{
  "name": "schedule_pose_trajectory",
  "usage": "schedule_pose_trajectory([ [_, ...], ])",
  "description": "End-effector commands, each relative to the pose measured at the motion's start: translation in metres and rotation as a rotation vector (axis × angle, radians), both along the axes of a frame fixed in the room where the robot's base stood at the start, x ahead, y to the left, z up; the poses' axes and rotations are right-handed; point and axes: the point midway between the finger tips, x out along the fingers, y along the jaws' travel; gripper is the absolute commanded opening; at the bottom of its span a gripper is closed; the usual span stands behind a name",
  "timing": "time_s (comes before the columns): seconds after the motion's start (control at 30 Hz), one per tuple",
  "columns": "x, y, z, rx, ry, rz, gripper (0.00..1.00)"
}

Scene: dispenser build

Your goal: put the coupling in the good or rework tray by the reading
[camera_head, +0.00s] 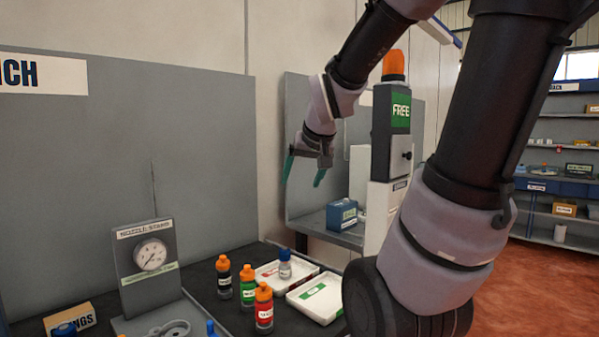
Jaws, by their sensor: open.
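My gripper (304,174) is raised above the back of the bench, its two green fingers apart with nothing between them. A white tray with a green label (322,310) lies on the dark bench. A white tray with a red label (262,280) lies just behind it. A grey piece with a blue top (285,268) stands upright at the red-labelled tray; I cannot tell whether it is the coupling. Tray lettering is unreadable.
Bottles with orange caps, black (224,283), green (247,290) and red (264,315), stand before the trays. A box (69,322) with partly hidden lettering sits at lower left. A machine showing FREE (401,110) and a blue box (342,215) stand behind.

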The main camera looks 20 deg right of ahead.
Motion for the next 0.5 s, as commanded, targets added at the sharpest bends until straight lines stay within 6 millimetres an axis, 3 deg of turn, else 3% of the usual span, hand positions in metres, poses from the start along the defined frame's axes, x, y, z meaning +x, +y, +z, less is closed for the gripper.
schedule_pose_trajectory([
  [0.1, -0.049, 0.026, 0.02, 0.103, 0.025, 0.001, 0.84],
  [0.2, -0.08, 0.041, 0.028, 0.174, 0.052, 0.006, 0.84],
  [0.33, -0.102, 0.052, 0.031, 0.225, 0.076, 0.015, 0.84],
  [0.5, -0.108, 0.054, 0.032, 0.239, 0.085, 0.017, 0.84],
])
